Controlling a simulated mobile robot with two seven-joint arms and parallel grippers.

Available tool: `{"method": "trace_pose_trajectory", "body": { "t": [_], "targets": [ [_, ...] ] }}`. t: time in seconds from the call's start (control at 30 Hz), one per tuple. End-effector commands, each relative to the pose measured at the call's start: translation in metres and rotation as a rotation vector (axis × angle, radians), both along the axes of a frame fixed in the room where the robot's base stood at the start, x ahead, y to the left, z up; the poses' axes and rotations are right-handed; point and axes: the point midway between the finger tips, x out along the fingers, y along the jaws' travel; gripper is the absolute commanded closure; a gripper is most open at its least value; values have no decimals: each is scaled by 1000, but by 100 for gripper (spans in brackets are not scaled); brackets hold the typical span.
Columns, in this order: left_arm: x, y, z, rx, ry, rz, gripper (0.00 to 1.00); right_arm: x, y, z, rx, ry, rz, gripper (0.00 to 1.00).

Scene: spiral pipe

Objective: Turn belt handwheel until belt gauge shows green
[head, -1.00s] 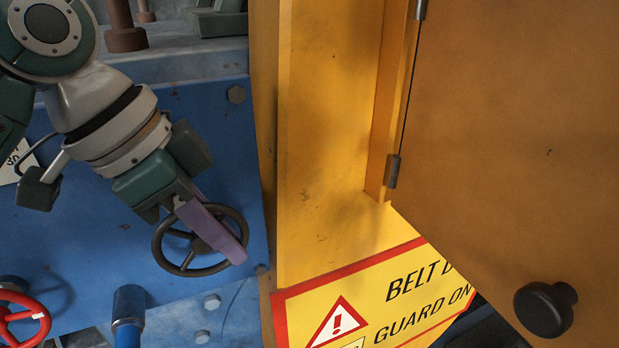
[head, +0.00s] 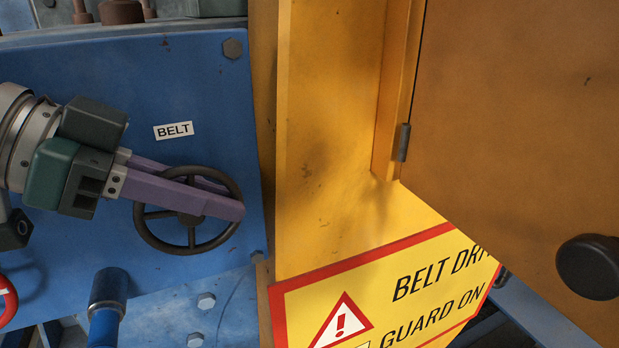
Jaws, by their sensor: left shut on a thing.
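The belt handwheel (head: 189,247) is a dark spoked wheel on the blue panel, below a white label (head: 173,130) reading BELT. My left gripper (head: 226,203) comes in from the left, and its purple fingers lie across the wheel. It is shut on the wheel, with the fingertips at the right part of the rim. No belt gauge shows in this view. My right gripper is not in view.
A yellow guard post (head: 325,130) stands just right of the wheel. An orange door (head: 510,120) with a black knob (head: 590,267) fills the right side. A yellow warning sign (head: 400,285) lies low in the middle. A blue pipe (head: 107,300) stands below the wheel.

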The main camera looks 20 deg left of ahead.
Motion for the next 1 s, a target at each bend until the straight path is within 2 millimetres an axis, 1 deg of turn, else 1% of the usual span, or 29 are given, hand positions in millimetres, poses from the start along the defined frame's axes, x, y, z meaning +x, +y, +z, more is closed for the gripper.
{"method": "trace_pose_trajectory", "body": {
  "t": [0.1, 0.5, 0.53, 0.77, 0.8, 1.0],
  "targets": [
    [0, 0, 0, -12, -13, -1, 100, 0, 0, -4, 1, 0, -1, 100],
    [0, 0, 1, -17, -18, -1, 100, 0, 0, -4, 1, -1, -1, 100],
    [0, 0, 1, -17, -18, -1, 87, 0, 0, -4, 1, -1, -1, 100],
    [0, 0, 1, -17, -17, -1, 61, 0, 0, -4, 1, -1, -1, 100],
    [0, 0, 1, -17, -17, -1, 59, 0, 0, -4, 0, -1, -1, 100],
    [0, 0, 1, -17, -17, 0, 59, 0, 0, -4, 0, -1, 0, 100]
  ]
}}
